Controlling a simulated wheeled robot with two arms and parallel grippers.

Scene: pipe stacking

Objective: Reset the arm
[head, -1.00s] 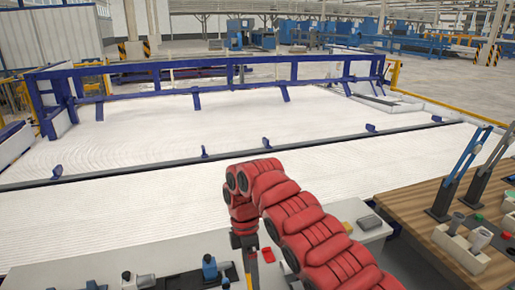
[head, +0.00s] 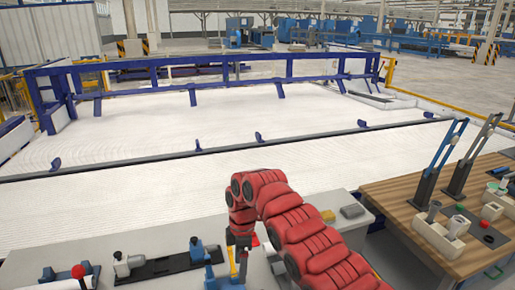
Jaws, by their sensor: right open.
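My right arm, red and segmented, comes in from the lower right and bends down at a wrist near the middle of the picture. My right gripper (head: 240,262) points down over the grey front table (head: 330,235). It is open, and I see nothing held in it. Its fingertips are small and partly hidden by the wrist and the table fittings. My left gripper and left arm are not in view.
Black fixtures with blue and grey knobs (head: 196,250) stand left of the gripper. A wooden bench (head: 400,195) with upright levers (head: 440,160) is at right. Beyond is a wide white bed (head: 200,120) with a blue frame.

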